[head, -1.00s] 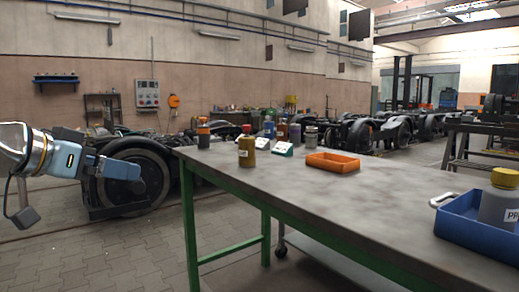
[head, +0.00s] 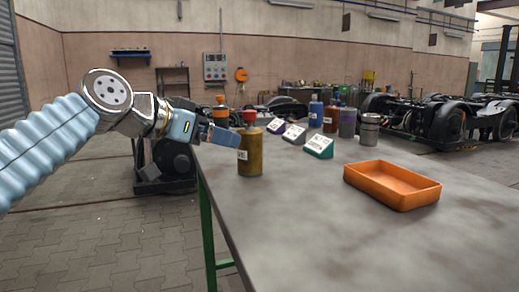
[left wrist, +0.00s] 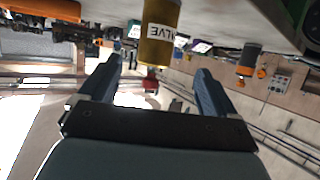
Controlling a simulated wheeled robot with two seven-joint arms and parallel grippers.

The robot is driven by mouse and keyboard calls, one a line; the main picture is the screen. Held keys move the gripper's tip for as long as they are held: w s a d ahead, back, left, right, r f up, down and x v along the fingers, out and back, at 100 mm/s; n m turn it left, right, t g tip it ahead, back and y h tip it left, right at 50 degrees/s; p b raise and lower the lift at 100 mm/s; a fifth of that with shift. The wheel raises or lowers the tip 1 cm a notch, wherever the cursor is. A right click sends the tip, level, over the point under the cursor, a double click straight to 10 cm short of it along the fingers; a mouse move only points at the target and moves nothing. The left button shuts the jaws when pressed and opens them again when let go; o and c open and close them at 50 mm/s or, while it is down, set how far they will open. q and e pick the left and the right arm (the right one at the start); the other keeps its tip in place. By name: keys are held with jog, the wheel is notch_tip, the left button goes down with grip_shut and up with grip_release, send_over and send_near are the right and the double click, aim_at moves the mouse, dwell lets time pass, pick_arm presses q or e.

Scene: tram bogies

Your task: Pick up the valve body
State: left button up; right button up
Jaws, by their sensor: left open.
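The valve body (head: 250,152) is an ochre-yellow cylinder with a red top and a white label, standing upright near the left edge of the table. My left gripper (head: 222,135) is just left of it at about its upper height, open and empty, its fingers pointing toward it. In the left wrist view, which appears upside down, the valve body (left wrist: 160,35) lies between and beyond the two spread fingertips (left wrist: 158,68), with part of its label readable. I cannot tell whether the gripper touches it. My right gripper is not in view.
The grey table (head: 290,235) has an orange tray (head: 392,186) at right. Behind the valve body stand label stands (head: 318,147), blue, brown and purple bottles, and a metal canister (head: 369,130). An orange-capped item (head: 220,101) stands just behind my left gripper. The table front is clear.

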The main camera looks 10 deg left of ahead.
aim_at(250, 145)
pick_arm(q)
jog(key=x, duration=0.5)
jog(key=shift+w+d+f, duration=0.2)
jog(key=shift+w, duration=0.1)
jog(key=p+x, duration=0.1)
jog(key=x, duration=0.4)
jog(key=shift+d+f, duration=0.15)
jog(key=shift+d, duration=0.15)
jog(key=c, duration=1.1)
jog(key=shift+c, duration=0.2)
